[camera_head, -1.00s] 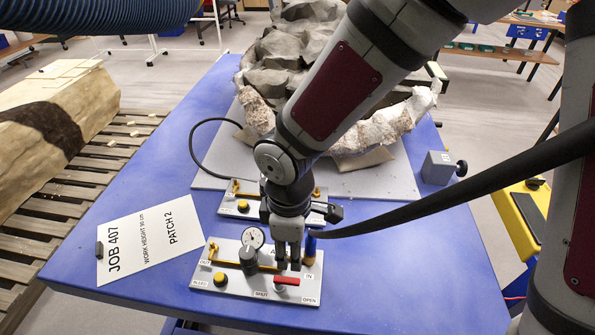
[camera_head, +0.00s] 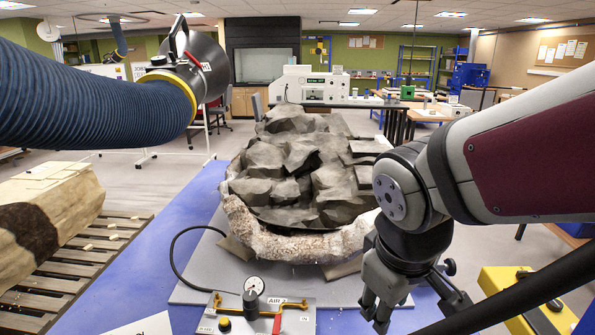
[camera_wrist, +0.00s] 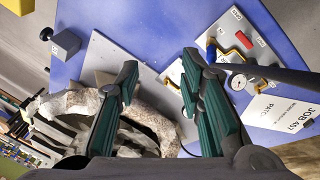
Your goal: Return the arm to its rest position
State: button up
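My gripper (camera_head: 382,305) hangs at the lower right in the head view, over the right side of the blue table (camera_head: 190,205). It is to the right of the valve panel (camera_head: 300,320) and apart from it. In the wrist view the two green-padded fingers of my gripper (camera_wrist: 158,100) stand apart with nothing between them. My arm reaches in from the right edge, its upper part raised. The panel's gauge, yellow pipe and red lever show in both views.
A grey fossil block (camera_head: 300,165) in a pale plaster jacket lies left of my arm. A blue hose with a dark hood (camera_head: 195,65) hangs at upper left. A yellow case (camera_head: 525,300) stands at lower right. A pallet (camera_head: 75,265) bears a pale block.

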jog(key=s+d+r+m+t+y, duration=0.1)
jog(key=s+d+r+m+t, duration=0.1)
jog(key=s+d+r+m, duration=0.4)
jog(key=shift+s+r+m, duration=0.3)
jog(key=shift+s+r, duration=0.35)
dwell(0.4)
